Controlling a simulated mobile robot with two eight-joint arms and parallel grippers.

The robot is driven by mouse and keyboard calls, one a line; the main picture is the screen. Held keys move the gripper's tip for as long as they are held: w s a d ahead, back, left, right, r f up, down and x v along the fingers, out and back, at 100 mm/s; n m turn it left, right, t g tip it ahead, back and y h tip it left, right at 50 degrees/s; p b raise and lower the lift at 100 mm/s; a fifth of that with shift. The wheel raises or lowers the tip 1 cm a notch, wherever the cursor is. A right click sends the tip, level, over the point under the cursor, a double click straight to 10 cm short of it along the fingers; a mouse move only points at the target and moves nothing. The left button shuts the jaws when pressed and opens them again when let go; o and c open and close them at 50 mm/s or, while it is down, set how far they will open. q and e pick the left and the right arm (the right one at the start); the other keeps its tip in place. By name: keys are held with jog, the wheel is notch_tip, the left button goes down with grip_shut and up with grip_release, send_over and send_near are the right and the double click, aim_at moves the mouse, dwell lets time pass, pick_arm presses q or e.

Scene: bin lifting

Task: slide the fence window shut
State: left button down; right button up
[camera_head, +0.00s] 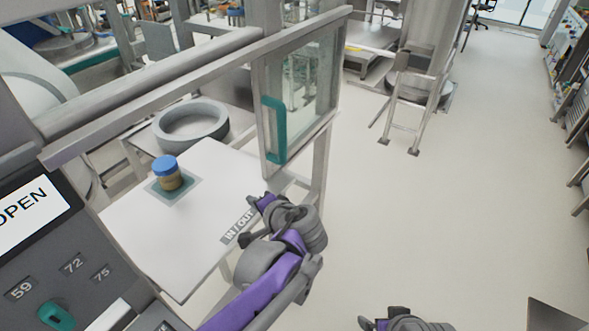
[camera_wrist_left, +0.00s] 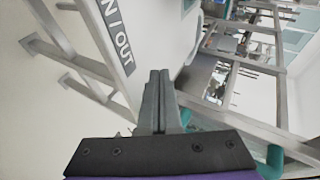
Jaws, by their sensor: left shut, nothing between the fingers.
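The fence window (camera_head: 305,90) is a framed glass pane at the right end of a long grey rail (camera_head: 190,90). To its left, the opening above the white table is clear of glass. Its teal upright handle (camera_head: 275,130) is on the pane's left side. My left gripper (camera_head: 254,203) is below the handle, near the table's IN/OUT edge and apart from the handle. Its fingers are together and empty in the left wrist view (camera_wrist_left: 158,78). Only the top of my right gripper (camera_head: 372,322) shows at the bottom edge; its fingers are unclear.
The white table (camera_head: 150,235) holds a blue-lidded jar (camera_head: 168,173) on a dark square. A grey ring (camera_head: 190,123) lies behind it. A control panel (camera_head: 60,260) reading OPEN stands at left.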

pick_arm(q)
jog(key=w+d+r+m+t+y+b, duration=0.1)
jog(key=w+d+m+t, duration=0.15)
jog(key=d, duration=0.55)
jog(key=w+d+r+m+t+b, duration=0.15)
jog(key=w+d+t, duration=0.25)
jog(key=d, duration=0.5)
jog(key=w+a+p, duration=0.1)
jog(key=w+a, duration=0.4)
jog(key=a, duration=0.3)
jog(key=shift+w+p, duration=0.3)
jog(key=shift+w, duration=0.05)
pick_arm(e)
jog(key=shift+s+f, duration=0.15)
jog(key=shift+f, duration=0.4)
jog(key=shift+s+f, duration=0.15)
jog(key=shift+f, duration=0.35)
